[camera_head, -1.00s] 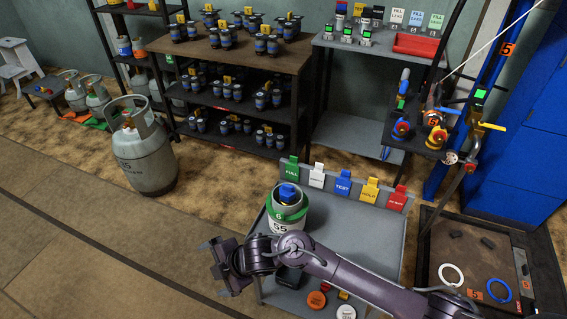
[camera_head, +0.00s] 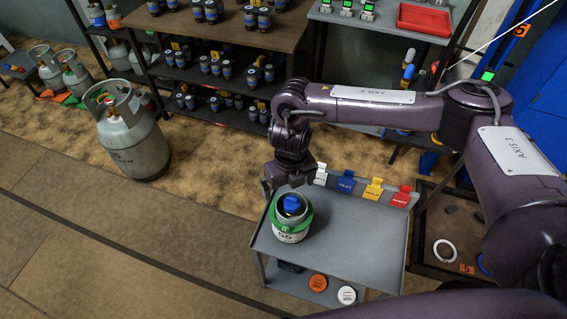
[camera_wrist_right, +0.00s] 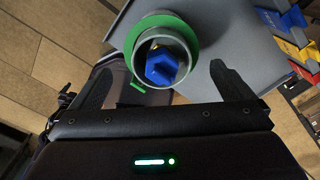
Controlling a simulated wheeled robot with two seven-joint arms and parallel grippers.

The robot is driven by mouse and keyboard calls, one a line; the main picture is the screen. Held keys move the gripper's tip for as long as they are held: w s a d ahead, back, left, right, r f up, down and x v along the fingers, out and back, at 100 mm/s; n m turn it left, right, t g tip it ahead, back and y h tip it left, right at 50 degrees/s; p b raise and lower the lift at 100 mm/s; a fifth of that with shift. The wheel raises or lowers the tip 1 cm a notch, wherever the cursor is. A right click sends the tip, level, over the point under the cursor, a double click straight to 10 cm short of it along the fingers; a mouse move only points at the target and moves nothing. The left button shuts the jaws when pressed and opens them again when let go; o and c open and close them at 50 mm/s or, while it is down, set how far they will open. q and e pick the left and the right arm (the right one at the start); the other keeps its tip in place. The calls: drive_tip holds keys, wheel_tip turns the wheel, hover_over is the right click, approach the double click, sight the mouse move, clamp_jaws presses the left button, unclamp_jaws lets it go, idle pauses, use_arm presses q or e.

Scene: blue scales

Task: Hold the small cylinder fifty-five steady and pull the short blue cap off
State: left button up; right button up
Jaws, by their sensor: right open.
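The small cylinder (camera_head: 288,236), white and grey with a green ring and "55" on its side, stands upright on the grey cart top (camera_head: 355,240). The short blue cap (camera_head: 291,204) sits inside its collar. My right gripper (camera_head: 275,184) is behind the cylinder in the head view, its fingers small and partly hidden. In the right wrist view my right gripper (camera_wrist_right: 161,70) is open. The cap (camera_wrist_right: 163,66) and green ring (camera_wrist_right: 155,22) show between and beyond the finger tips; I cannot tell any contact. My left gripper is not identifiable in view.
Blue (camera_head: 345,182), yellow (camera_head: 373,189) and red (camera_head: 401,197) tags line the cart's back edge. Orange (camera_head: 318,283) and white (camera_head: 347,295) discs lie on its lower shelf. A large grey cylinder (camera_head: 135,145) stands left. The cart top right of the small cylinder is clear.

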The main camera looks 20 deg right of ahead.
sight(290, 202)
drive_tip(key=shift+d+f, duration=0.1)
drive_tip(key=shift+d, duration=0.05)
drive_tip(key=shift+s+f, duration=0.15)
drive_tip(key=shift+f, duration=0.2)
drive_tip(key=shift+s+f, duration=0.15)
drive_tip(key=shift+f, duration=3.05)
drive_tip(key=shift+c, duration=0.4)
drive_tip(key=c, duration=1.4)
drive_tip(key=shift+c, duration=0.2)
